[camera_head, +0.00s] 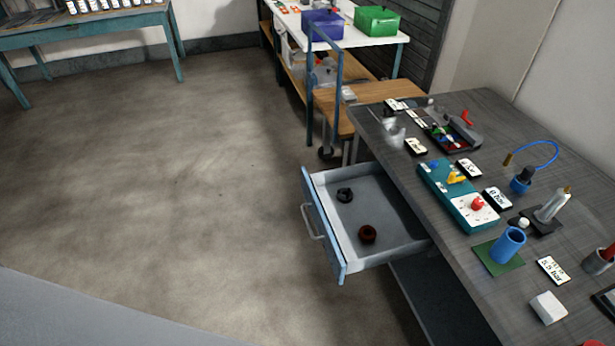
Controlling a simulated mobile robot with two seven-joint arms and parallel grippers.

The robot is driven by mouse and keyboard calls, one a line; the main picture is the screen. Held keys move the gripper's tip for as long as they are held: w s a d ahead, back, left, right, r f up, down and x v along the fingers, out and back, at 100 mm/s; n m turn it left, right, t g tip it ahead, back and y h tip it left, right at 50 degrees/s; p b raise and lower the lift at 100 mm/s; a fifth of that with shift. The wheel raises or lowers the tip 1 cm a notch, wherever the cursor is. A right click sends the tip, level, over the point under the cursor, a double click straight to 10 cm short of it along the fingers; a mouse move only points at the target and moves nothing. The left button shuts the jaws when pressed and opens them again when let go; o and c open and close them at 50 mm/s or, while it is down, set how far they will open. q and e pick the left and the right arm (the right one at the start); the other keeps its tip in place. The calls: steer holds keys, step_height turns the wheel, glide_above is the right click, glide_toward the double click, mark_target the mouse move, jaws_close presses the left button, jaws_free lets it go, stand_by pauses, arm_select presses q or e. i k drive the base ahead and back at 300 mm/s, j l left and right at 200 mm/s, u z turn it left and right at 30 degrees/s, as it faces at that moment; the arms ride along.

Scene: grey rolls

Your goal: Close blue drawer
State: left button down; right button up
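The blue drawer (322,228) is pulled well out of the left side of the dark grey workbench (448,269). Its blue front carries a pale bar handle (311,222) and faces left toward the open floor. Inside the grey tray lie a black ring-shaped roll (344,195) toward the back and a dark reddish-brown roll (367,234) nearer the front. Neither of my grippers shows in the head view.
The benchtop holds a teal box (457,196), a blue cup (508,245) on a green mat, a white block (548,308) and several label cards. A cart with a blue frame (339,95) stands behind the drawer. The concrete floor (170,190) left of the drawer is clear.

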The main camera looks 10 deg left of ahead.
mark_target(377, 202)
steer(key=i+j+z, duration=0.1)
steer(key=i, duration=0.3)
steer(key=i+j+z, duration=0.1)
steer(key=i+j, duration=0.25)
